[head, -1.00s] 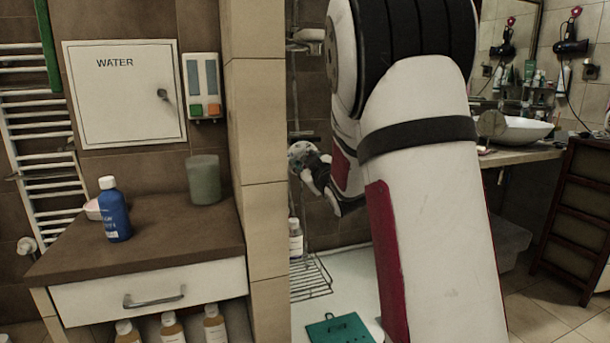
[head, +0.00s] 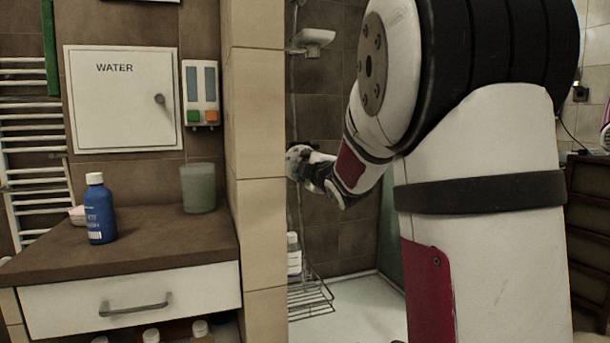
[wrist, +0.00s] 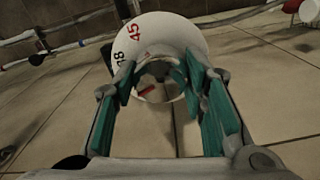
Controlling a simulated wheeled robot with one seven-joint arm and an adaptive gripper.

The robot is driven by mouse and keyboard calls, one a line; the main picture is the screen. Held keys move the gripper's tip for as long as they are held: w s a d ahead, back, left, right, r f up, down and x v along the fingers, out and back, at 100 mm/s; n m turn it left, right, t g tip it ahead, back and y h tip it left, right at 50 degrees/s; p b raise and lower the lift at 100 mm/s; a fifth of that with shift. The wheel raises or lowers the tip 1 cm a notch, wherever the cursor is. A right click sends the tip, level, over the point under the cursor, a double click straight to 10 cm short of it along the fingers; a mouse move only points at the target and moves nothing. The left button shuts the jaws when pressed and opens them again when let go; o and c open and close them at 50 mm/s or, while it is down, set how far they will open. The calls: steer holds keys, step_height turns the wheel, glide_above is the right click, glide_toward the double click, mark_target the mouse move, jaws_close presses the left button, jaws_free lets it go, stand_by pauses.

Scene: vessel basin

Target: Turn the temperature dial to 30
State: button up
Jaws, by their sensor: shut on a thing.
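The temperature dial (wrist: 178,28) is a white round knob in the wrist view, with a black 38 and a red 45 on its upper left. A short red mark shows in its darker middle. My gripper (wrist: 160,85) has its teal-padded fingers on both sides of the dial and is shut on it. The fingers hide part of the dial's sides, and no 30 can be read. In the head view my gripper (head: 316,168) is at the tiled shower wall, small and partly hidden by my wrist.
A wire rack with a bottle (head: 293,255) is below my gripper in the shower. A tiled pillar (head: 256,130) stands to the left, beside a counter (head: 150,238) with a blue bottle (head: 100,208) and a greenish cup (head: 198,188). My arm hides much of the right side.

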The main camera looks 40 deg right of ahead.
stand_by(0.3)
steer(key=o, duration=1.2)
steer(key=shift+c, duration=0.2)
steer(key=v, duration=1.2)
